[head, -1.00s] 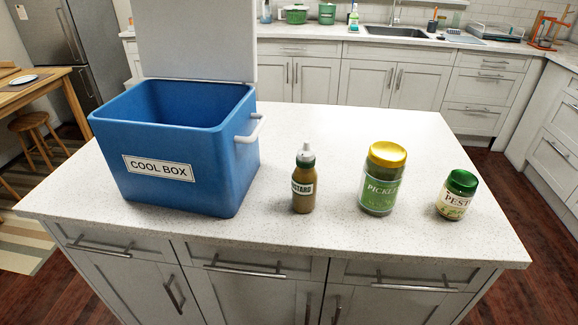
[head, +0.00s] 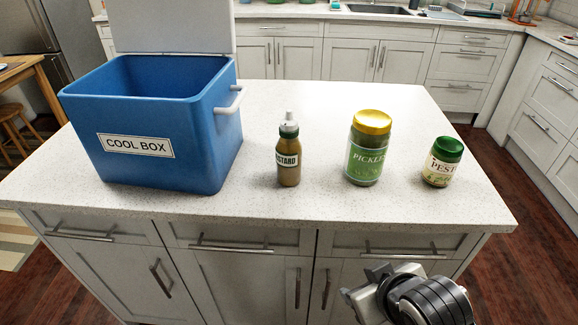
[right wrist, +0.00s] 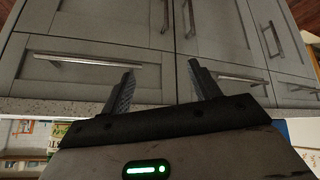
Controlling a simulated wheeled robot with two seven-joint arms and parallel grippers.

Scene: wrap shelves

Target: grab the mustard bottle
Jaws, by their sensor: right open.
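The mustard bottle (head: 289,152) stands upright on the island counter in the head view, between the blue cool box and the pickle jar. It has a brownish body, a dark green collar and a pale nozzle. My right gripper (head: 358,296) is low in front of the island's cabinets, below the counter top and to the right of the bottle, well apart from it. In the right wrist view its two fingers (right wrist: 158,85) are spread with nothing between them, facing drawers and handles. My left gripper is not in the head view.
The blue cool box (head: 155,123) stands open on the left of the counter (head: 330,205). A pickle jar (head: 367,150) and a pesto jar (head: 442,163) stand right of the bottle. The counter's front edge lies between my right gripper and the bottle.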

